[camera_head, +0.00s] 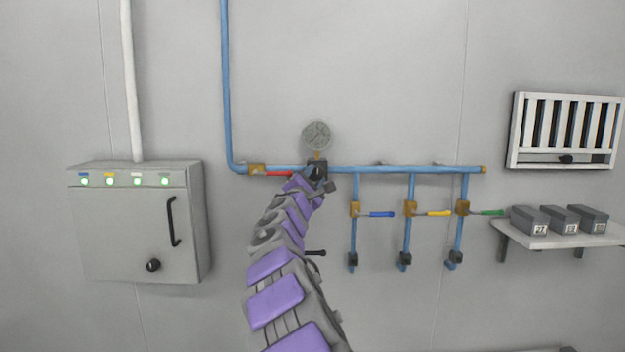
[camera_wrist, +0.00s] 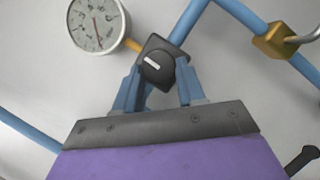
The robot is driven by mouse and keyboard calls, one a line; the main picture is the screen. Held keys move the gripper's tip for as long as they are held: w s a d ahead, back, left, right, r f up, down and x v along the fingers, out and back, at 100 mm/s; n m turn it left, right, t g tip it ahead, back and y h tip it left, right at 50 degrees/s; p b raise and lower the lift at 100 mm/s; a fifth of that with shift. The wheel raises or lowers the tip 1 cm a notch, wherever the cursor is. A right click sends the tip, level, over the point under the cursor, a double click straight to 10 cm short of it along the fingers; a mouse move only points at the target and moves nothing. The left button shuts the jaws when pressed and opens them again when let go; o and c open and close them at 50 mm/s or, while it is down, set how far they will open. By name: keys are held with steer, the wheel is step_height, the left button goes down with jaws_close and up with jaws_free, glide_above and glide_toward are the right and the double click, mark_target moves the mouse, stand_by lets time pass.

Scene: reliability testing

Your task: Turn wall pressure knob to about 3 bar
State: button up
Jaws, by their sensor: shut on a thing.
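The black pressure knob (camera_wrist: 158,66) with a white pointer mark sits on the blue wall pipe, just below the round gauge. My gripper (camera_wrist: 160,92) is shut on the knob, with a blue-grey finger at either side of it. In the head view my arm hides much of the knob, and my gripper (camera_head: 318,180) is at the pipe under the gauge. The pressure gauge (camera_head: 317,135) is white and round. In the wrist view the gauge (camera_wrist: 96,24) is tilted and shows a red needle; its numbers are too small to read.
Blue pipes (camera_head: 430,169) run along the wall, with a red-handled valve (camera_head: 278,173) left of the knob and blue, yellow and green valve handles at right. A grey cabinet (camera_head: 130,230) is at left. A shelf (camera_head: 560,236) with grey boxes is at right.

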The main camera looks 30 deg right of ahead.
steer(key=m, duration=0.1)
steer(key=m+g+p, duration=0.1)
steer(key=m, duration=0.1)
steer(key=shift+a+r+g, duration=0.1)
steer(key=shift+r+g, duration=0.2)
steer(key=shift+r, duration=0.05)
steer(key=m, duration=0.2)
steer(key=m+g+y+p, duration=0.1)
steer(key=m, duration=0.2)
steer(key=shift+w+r, duration=0.1)
steer(key=shift+r, duration=0.1)
steer(key=m+y, duration=0.1)
steer(key=m, duration=0.1)
steer(key=m+g+y, duration=0.1)
steer(key=m, duration=0.1)
steer(key=shift+m+y, duration=0.3)
steer(key=shift+m, duration=0.1)
steer(key=shift+d+f+m+y+p, duration=0.1)
steer(key=shift+d+m+y+p, duration=0.25)
steer(key=shift+m, duration=0.35)
steer(key=shift+a, duration=0.1)
steer(key=shift+f, duration=0.1)
steer(key=o, duration=0.7)
steer(key=shift+s, duration=0.2)
steer(key=o, duration=0.4)
steer(key=shift+w+r, duration=0.15)
steer(key=shift+r, duration=0.05)
steer(key=shift+c, duration=0.2)
